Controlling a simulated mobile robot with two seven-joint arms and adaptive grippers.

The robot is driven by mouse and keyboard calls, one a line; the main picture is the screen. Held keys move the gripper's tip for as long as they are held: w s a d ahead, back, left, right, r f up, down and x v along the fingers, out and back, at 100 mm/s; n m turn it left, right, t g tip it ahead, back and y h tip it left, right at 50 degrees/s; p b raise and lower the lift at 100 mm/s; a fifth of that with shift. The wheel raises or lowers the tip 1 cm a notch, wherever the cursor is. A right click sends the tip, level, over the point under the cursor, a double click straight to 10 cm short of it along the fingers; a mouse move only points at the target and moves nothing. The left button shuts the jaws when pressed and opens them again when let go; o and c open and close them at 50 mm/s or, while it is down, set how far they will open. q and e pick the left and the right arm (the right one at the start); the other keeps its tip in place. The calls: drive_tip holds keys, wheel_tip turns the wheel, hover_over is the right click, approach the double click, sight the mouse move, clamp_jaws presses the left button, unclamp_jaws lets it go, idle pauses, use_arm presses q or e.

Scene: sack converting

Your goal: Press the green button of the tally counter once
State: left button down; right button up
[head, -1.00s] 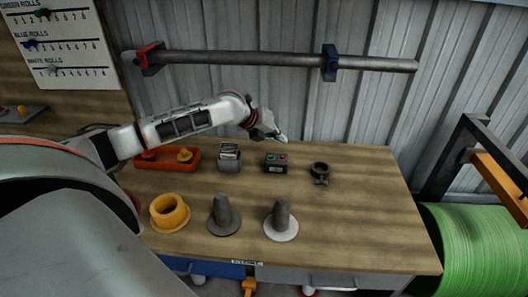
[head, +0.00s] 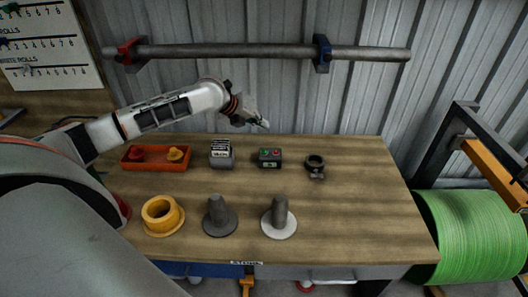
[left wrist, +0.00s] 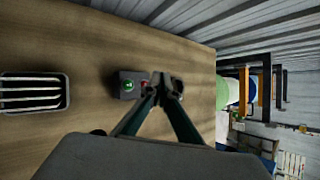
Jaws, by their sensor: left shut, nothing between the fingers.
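The tally counter (head: 270,164) is a small dark box near the back middle of the workbench. Its green button (head: 264,152) is on the left of the top and a red button (head: 276,152) on the right. In the left wrist view the green button (left wrist: 127,86) is in plain sight, while the fingers partly cover the red side. My left gripper (head: 266,124) is shut and empty, above and behind the counter in the head view. Its fingertips also show in the left wrist view (left wrist: 168,80), to the right of the green button. My right gripper is not in view.
A grey slotted box (head: 222,160) and a red tray (head: 155,166) stand left of the counter; a dark ring clamp (head: 315,162) lies right. A horizontal bar (head: 230,51) runs along the back wall.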

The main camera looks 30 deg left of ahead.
use_arm(q)
drive_tip(key=f, duration=0.1)
drive_tip(key=b, duration=0.5)
hover_over(262, 152)
wheel_tip(262, 152, down, 6)
drive_tip(key=shift+w+d+f+b, duration=0.1)
drive_tip(key=shift+f+b, duration=0.2)
drive_tip(key=shift+f, duration=0.5)
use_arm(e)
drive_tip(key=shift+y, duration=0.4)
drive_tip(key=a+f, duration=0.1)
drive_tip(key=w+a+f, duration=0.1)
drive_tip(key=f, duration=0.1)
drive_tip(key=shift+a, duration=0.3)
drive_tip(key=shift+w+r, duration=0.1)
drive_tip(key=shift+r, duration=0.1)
use_arm(q)
drive_tip(key=shift+f, duration=0.15)
drive_tip(key=shift+f, duration=0.3)
